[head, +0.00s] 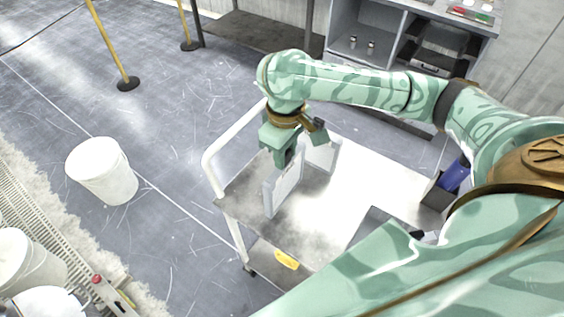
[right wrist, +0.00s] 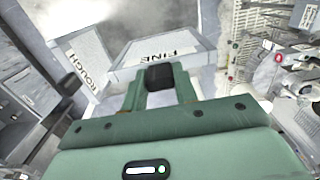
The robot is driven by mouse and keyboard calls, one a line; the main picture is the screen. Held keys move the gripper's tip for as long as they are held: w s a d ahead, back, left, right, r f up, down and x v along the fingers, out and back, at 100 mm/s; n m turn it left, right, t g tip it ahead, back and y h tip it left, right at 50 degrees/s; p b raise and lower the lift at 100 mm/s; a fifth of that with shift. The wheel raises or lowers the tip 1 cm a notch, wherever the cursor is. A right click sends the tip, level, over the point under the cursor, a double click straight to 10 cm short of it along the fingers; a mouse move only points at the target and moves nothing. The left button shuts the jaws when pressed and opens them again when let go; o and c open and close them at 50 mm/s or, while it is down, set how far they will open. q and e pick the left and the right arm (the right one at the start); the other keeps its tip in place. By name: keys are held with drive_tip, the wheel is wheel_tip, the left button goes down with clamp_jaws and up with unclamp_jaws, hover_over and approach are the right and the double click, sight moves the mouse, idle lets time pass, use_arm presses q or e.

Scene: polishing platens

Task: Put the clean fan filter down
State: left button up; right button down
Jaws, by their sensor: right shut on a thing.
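My right gripper (head: 284,160) is over the far left end of a white cart (head: 345,190), pointing down. The block is hidden in the head view. I cannot tell whether the block touches the FINE piece. My left gripper is not in view.
Two pale upright panels, a near one (head: 283,190) and a far one (head: 323,156), stand on the cart by the gripper. A dark bin with blue things (head: 452,180) is at the cart's right. A yellow item (head: 286,259) lies lower down. A white bucket (head: 102,170) stands on the floor.

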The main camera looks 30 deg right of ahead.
drive_tip(key=shift+w+d+f, duration=0.1)
drive_tip(key=shift+w+f, duration=0.1)
drive_tip(key=shift+f, duration=0.2)
drive_tip(key=shift+w+d+f+b, duration=0.15)
drive_tip(key=shift+w+f+b, duration=0.05)
drive_tip(key=shift+f+b, duration=0.1)
drive_tip(key=f+b, duration=0.1)
drive_tip(key=f, duration=0.1)
drive_tip(key=f+b, duration=0.1)
drive_tip(key=shift+w+f+b, duration=0.25)
drive_tip(key=shift+f+b, duration=0.05)
drive_tip(key=shift+b, duration=0.05)
drive_tip(key=shift+d+r, duration=0.1)
drive_tip(key=shift+r, duration=0.05)
drive_tip(key=c, duration=1.1)
unclamp_jaws()
wheel_tip(320, 180, up, 12)
drive_tip(key=p, duration=0.7)
